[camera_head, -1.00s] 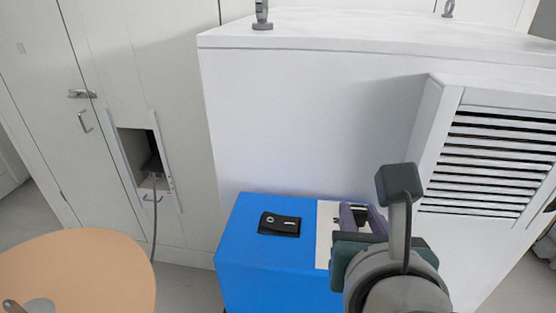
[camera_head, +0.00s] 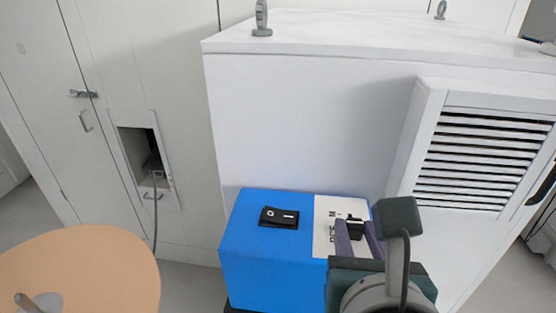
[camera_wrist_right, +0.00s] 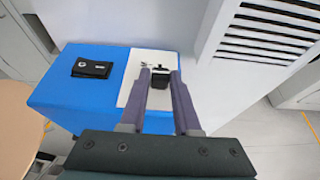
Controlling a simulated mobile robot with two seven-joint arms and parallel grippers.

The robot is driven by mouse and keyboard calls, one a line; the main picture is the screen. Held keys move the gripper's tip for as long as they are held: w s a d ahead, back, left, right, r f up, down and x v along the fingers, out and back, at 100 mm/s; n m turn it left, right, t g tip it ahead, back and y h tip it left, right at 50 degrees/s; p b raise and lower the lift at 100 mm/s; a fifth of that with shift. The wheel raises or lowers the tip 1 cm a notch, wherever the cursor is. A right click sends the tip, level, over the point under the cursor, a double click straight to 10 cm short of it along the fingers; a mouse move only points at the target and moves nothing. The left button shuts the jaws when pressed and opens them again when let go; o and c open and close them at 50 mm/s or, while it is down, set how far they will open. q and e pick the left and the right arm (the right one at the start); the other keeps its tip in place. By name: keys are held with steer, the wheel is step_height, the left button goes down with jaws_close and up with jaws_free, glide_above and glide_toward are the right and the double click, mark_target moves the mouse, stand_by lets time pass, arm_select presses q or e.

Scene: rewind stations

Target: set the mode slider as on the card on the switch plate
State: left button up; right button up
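The blue box (camera_head: 268,255) stands against the white cabinet and carries a pale plate (camera_head: 324,215) on its right part. Dark lettering on the plate is partly covered and not fully readable. A small black slider knob (camera_head: 355,230) sits on the plate. It also shows in the right wrist view (camera_wrist_right: 160,80). My right gripper (camera_head: 356,226) is open, its two purple fingers on either side of the knob. In the right wrist view the gripper's (camera_wrist_right: 161,74) fingertips are close beside the knob; contact cannot be told. My left gripper is out of view. I cannot make out a setting card.
The white cabinet (camera_head: 300,120) rises behind, with a slatted vent (camera_head: 480,160) at right. A round tan top (camera_head: 85,265) is at lower left. A wall recess (camera_head: 150,160) holds a cable.

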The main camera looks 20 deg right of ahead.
steer(key=o, duration=0.4)
steer(key=b+v, duration=0.3)
steer(key=v, duration=0.7)
steer(key=shift+d, duration=0.1)
